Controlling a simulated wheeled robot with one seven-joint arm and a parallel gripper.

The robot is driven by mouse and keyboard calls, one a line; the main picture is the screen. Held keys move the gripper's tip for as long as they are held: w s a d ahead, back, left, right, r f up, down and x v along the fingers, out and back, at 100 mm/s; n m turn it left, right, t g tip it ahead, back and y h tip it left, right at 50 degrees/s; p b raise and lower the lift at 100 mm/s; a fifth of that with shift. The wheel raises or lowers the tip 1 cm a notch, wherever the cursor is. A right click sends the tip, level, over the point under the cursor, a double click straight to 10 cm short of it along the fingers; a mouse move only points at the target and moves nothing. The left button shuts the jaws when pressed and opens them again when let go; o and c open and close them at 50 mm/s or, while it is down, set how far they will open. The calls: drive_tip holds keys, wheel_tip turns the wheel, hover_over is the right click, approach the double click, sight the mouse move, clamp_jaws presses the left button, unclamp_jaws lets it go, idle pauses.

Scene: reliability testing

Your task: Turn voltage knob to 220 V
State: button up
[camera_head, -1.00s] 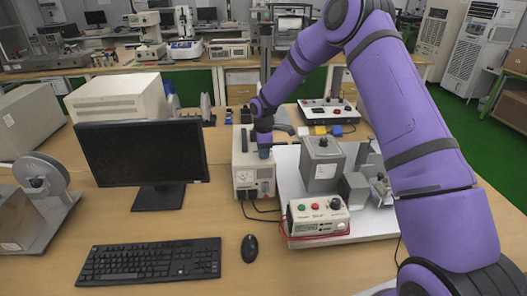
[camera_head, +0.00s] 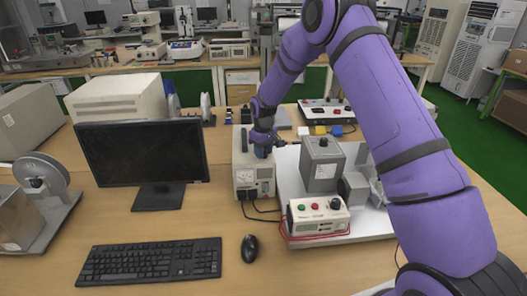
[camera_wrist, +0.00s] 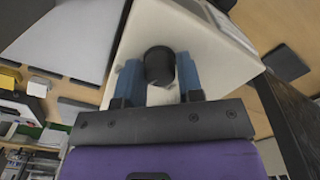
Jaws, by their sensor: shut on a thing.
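The voltage box (camera_head: 243,178) is a cream-white unit with a meter on its front face, standing to the right of the monitor. Its black round voltage knob (camera_wrist: 159,66) is on the top face in the wrist view. My gripper (camera_wrist: 160,74) has its two blue fingers on either side of the knob, shut on it. In the head view my gripper (camera_head: 263,151) points down onto the box top and hides the knob. No dial marks or numbers around the knob can be read.
A grey test rig (camera_head: 322,163) on a white base stands close right of the box. A small control unit (camera_head: 318,217) with coloured buttons sits in front of it. The monitor (camera_head: 143,155) is left, with the keyboard (camera_head: 150,261) and mouse (camera_head: 249,248) in front.

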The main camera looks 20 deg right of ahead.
drive_tip(key=shift+m, duration=1.5)
drive_tip(key=o, duration=0.9)
wheel_tip(320, 180, up, 11)
drive_tip(key=shift+f, duration=0.15)
